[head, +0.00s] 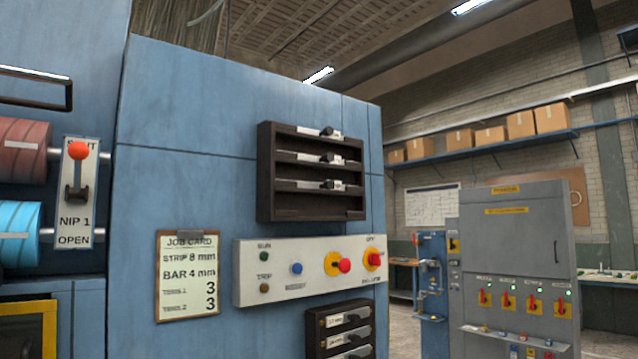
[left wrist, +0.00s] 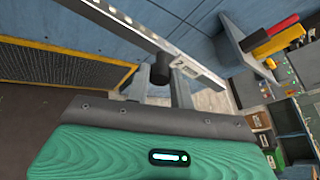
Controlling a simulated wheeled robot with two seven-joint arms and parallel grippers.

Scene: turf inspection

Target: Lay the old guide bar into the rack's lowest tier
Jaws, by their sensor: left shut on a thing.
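My left gripper (left wrist: 160,80) is shut on the black knob of a pale metal guide bar (left wrist: 120,26). The bar runs slantwise from the upper left to the centre right of the left wrist view, with a small label near the knob. A dark rack (head: 264,172) is fixed to the blue machine front in the head view. Its three upper tiers each show a bar with a black knob; no bar shows in its lowest tier (head: 330,212). Neither gripper shows in the head view.
A second dark rack (head: 312,335) with labelled, black-knobbed bars sits below the control panel (head: 300,285), partly cut off. A job card (head: 187,300) hangs to the left.

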